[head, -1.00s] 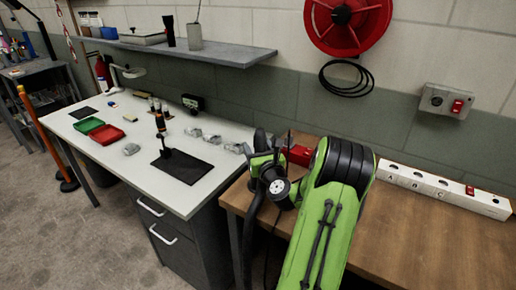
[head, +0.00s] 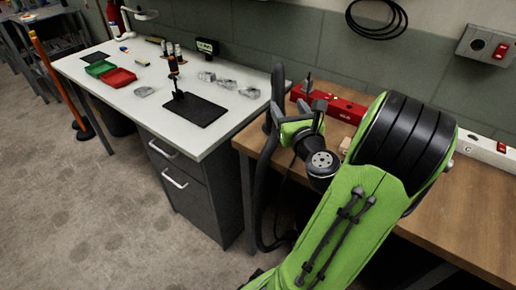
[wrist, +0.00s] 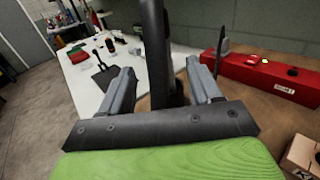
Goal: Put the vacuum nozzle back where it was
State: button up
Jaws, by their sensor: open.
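The vacuum nozzle (wrist: 153,40) is a black tube that stands roughly upright between my open fingers in the wrist view. In the head view its black upper end (head: 278,88) rises at the left edge of the wooden bench, and a black hose (head: 261,200) loops down beside the bench. My gripper (wrist: 160,70) is open around the tube, with a visible gap to the left finger; the gap on the right is hard to judge. The tube's lower end and any holder are hidden behind my gripper.
A red box (wrist: 255,75) lies on the wooden bench (head: 475,215), right of the nozzle. A white table (head: 75,68) at left holds red and green trays and a black mat. A small cardboard box (wrist: 303,155) is close at right. A power strip (head: 485,150) runs along the wall.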

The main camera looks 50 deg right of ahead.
jog(key=w+a+f+n+g+y, duration=0.1)
jog(key=w+a+f+n+y, duration=0.2)
jog(key=a+n, duration=0.55)
jog(key=w+a+n+g+y, duration=0.2)
jog(key=a+n+y, duration=0.3)
jog(key=a+n, duration=0.35)
jog(key=w+a+f+n+g+y, duration=0.1)
jog(key=w+a+f+n+y, duration=0.2)
jog(key=a+n, duration=0.55)
jog(key=s+a+r+n+g, duration=0.1)
jog(key=s+a+n, duration=0.3)
jog(key=s+n, duration=0.4)
jog(key=s+a+r+n+g, duration=0.1)
jog(key=s+a+n+g, duration=0.3)
jog(key=s+n, duration=0.4)
jog(key=shift+s+r+n+h, duration=0.15)
jog(key=shift+s+n+h, duration=0.2)
jog(key=shift+n, duration=0.4)
